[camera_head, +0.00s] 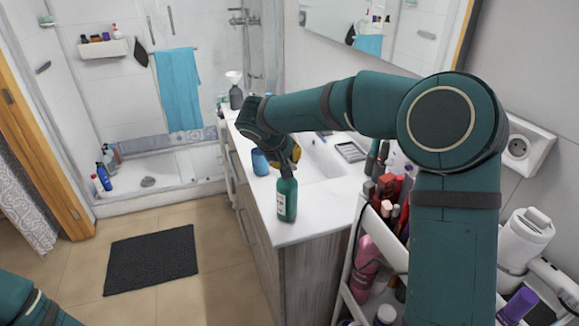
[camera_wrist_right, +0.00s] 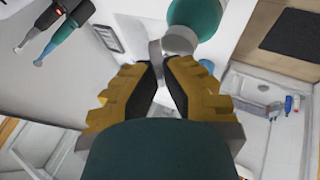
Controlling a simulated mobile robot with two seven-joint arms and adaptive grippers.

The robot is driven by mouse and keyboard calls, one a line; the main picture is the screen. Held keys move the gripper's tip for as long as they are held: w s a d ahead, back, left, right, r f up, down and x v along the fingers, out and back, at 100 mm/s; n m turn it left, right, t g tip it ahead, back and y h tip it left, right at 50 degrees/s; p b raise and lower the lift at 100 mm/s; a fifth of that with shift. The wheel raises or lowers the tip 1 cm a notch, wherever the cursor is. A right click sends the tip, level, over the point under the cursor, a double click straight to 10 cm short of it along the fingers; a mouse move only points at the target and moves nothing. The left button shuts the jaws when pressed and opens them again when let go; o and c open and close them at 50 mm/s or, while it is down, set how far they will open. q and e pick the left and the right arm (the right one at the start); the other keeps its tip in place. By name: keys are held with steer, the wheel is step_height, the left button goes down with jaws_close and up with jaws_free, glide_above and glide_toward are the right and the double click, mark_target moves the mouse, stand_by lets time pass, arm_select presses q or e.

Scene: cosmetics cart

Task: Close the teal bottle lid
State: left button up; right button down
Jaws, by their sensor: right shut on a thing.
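The teal bottle (camera_head: 287,201) with a pale label stands upright near the front corner of the white counter. Its teal body (camera_wrist_right: 197,14) is at the top of the right wrist view, with a pale grey round top (camera_wrist_right: 180,40). A narrow grey piece, apparently its lid (camera_wrist_right: 155,50), stands edge-on beside that top. My right gripper (camera_wrist_right: 162,66) has yellow-padded fingers nearly together, shut on this lid piece. In the head view the right gripper (camera_head: 288,161) is just above the bottle, and the lid is hidden there. My left gripper is out of view; only part of that arm shows.
A blue bottle (camera_head: 260,162) stands behind the teal one on the counter (camera_head: 308,222), near the sink. A cart (camera_head: 346,268) full of cosmetics is at the right, under my right arm. A dark mat (camera_head: 150,262) lies on the floor.

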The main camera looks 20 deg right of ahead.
steer(key=shift+a+f+h+b, duration=0.1)
steer(key=shift+f+h+b, duration=0.05)
steer(key=shift+h+b, duration=0.2)
stand_by(0.3)
steer(key=c, duration=1)
jaws_free()
steer(key=v, duration=1.2)
